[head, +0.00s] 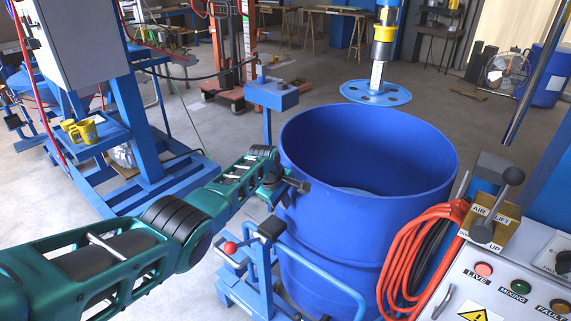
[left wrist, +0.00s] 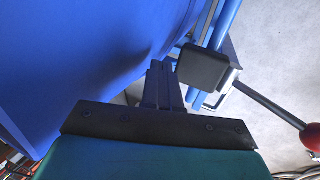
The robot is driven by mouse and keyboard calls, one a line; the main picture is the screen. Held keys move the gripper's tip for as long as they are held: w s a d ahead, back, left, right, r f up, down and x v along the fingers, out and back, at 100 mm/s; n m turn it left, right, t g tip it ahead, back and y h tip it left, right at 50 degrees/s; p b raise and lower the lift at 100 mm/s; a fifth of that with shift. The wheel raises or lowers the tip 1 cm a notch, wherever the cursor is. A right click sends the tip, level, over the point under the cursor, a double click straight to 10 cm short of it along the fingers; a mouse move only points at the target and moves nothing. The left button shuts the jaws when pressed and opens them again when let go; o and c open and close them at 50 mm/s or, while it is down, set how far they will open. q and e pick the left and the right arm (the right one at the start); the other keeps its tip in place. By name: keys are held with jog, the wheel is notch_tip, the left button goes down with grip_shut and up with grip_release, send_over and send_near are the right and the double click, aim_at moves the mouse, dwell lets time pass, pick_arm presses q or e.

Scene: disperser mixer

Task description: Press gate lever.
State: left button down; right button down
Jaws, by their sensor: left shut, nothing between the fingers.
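The gate lever, a short rod with a red ball knob (head: 230,248), sticks out to the left of a blue clamp post with a dark block (head: 272,227) on top. The knob also shows at the right edge of the left wrist view (left wrist: 312,138), with the dark block (left wrist: 203,67) nearer the middle. My left gripper (head: 303,187) is shut and empty beside the blue drum's wall, above the block and to the right of the knob. Its closed fingers (left wrist: 160,80) appear apart from the lever. My right gripper is not in view.
The big open blue drum (head: 370,225) stands close to my left gripper. A disperser disc (head: 376,93) hangs above its far side. An orange cable coil (head: 410,255) and a control panel (head: 510,290) are at right. A blue post with a box (head: 271,94) stands behind my arm.

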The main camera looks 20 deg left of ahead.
pick_arm(q)
notch_tip(320, 180, up, 10)
dwell(0.4)
jog(key=shift+f, duration=0.15)
jog(key=s+d+f+m, duration=0.1)
jog(key=s+f+m, duration=0.35)
jog(key=s, duration=0.45)
jog(key=s+d+f+m, duration=0.1)
jog(key=s+f+m, duration=0.4)
jog(key=s, duration=0.4)
jog(key=s+r+m+y, duration=0.1)
jog(key=s+r+m, duration=0.15)
jog(key=s, duration=0.95)
jog(key=s+r+m, duration=0.1)
jog(key=s+m, duration=0.3)
jog(key=s, duration=0.7)
jog(key=w+d+f+t+h, duration=0.1)
jog(key=w+d+f+t, duration=0.2)
jog(key=w+f+t, duration=0.3)
notch_tip(320, 180, down, 3)
jog(key=shift+w+d+r+m+t+h, duration=0.1)
jog(key=shift+w+d+m+t+h, duration=0.1)
jog(key=shift+w+m+t+h, duration=0.3)
